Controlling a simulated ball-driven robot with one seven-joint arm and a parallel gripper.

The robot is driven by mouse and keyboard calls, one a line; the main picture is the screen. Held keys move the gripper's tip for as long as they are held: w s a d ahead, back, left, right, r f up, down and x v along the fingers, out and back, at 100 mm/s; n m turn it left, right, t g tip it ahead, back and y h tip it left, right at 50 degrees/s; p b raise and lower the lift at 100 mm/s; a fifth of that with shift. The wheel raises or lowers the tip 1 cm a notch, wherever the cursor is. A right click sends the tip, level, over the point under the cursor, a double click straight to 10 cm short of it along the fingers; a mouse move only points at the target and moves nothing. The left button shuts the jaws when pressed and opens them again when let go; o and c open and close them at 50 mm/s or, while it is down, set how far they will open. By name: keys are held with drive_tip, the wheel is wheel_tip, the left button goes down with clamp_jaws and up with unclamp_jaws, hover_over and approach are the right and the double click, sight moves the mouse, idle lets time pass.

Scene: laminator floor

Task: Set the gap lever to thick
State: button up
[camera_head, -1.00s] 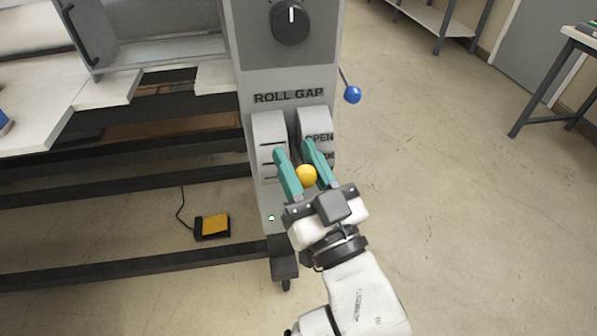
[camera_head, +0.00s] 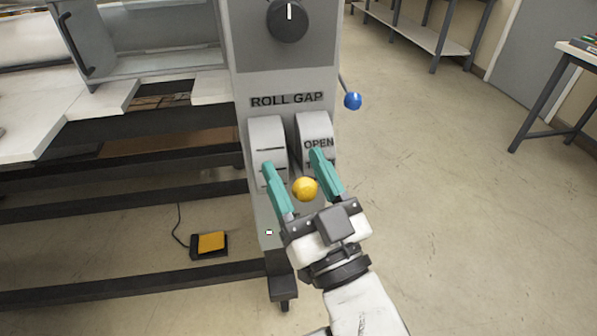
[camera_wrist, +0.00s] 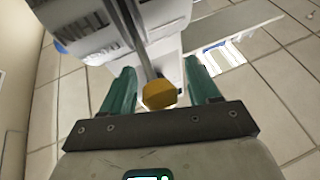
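The gap lever's yellow knob (camera_head: 305,188) sits at the front of the ROLL GAP panel, at the end of a rod that shows in the wrist view. The rod comes out of the slot between two curved grey plates, low on the panel. My gripper (camera_head: 293,163) is open, with its teal fingers spread on either side of the knob. In the wrist view the knob (camera_wrist: 160,95) lies between the fingers with room on both sides. The right plate (camera_head: 312,128) reads OPEN; the marking below it is mostly hidden by my finger.
A black dial (camera_head: 288,20) is above the panel. A blue-knobbed lever (camera_head: 352,101) sticks out at the panel's right. A yellow foot pedal (camera_head: 211,241) lies on the floor at left. Open floor is to the right, with a table (camera_head: 575,60) beyond.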

drive_tip(key=shift+s+d+f, duration=0.2)
drive_tip(key=shift+s+f, duration=0.1)
drive_tip(key=shift+s, duration=0.05)
drive_tip(key=b+v, duration=0.1)
drive_tip(key=v, duration=0.9)
drive_tip(key=shift+b, duration=0.4)
